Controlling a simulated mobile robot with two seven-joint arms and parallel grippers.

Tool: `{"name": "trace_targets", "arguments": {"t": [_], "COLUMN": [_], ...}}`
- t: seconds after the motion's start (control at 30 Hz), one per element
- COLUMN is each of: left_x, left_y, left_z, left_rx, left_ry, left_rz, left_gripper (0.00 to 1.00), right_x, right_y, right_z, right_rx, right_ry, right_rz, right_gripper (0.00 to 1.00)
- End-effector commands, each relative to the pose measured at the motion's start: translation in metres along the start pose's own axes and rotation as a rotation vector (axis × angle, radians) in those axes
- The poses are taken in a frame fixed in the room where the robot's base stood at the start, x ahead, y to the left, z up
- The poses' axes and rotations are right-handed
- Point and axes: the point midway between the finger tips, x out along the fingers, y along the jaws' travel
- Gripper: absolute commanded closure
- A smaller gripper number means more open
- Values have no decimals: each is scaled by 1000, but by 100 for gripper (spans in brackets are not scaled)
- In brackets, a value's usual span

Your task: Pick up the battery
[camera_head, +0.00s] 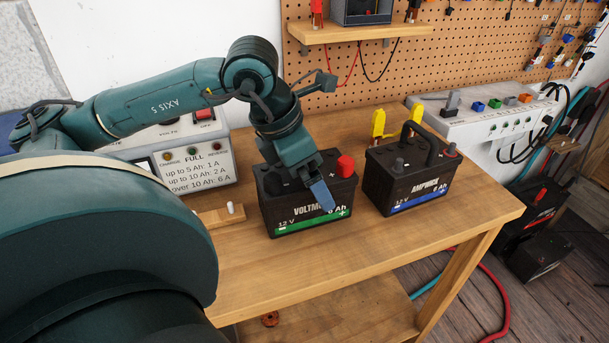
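A black battery with a green label (290,221) stands upright on the wooden bench, marked VOLTM..., 12 V, 6 Ah, with a red terminal cap. My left gripper (318,193) points down at this battery's top and front, and a blue-grey finger covers part of the label. The battery's handle is hidden by the gripper, and I cannot tell whether the fingers are closed on anything. A second black battery with a blue label (411,189), marked AMPWICK, stands to the right, its handle free. My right gripper is not in view.
A grey charger (205,160) stands behind my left arm. Two yellow clamps (378,123) rise behind the blue-label battery. A small wooden block with a white peg (231,208) lies left. The wooden bench (370,245) is clear in front; more black batteries (535,250) sit right.

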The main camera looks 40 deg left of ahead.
Motion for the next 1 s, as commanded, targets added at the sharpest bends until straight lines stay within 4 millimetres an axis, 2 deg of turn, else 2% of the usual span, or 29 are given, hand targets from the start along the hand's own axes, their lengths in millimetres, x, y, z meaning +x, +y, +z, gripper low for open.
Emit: {"name": "trace_targets", "arguments": {"t": [0.13, 1.0], "left_x": [0, -1], "left_y": [0, 0], "left_z": [0, 0], "left_rx": [0, 0], "left_ry": [0, -1], "left_rz": [0, 1], "left_gripper": [2, 73], "right_x": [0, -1], "right_y": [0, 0], "right_z": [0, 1], "right_rx": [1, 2], "right_ry": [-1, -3], "right_rz": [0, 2], "right_gripper": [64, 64]}}
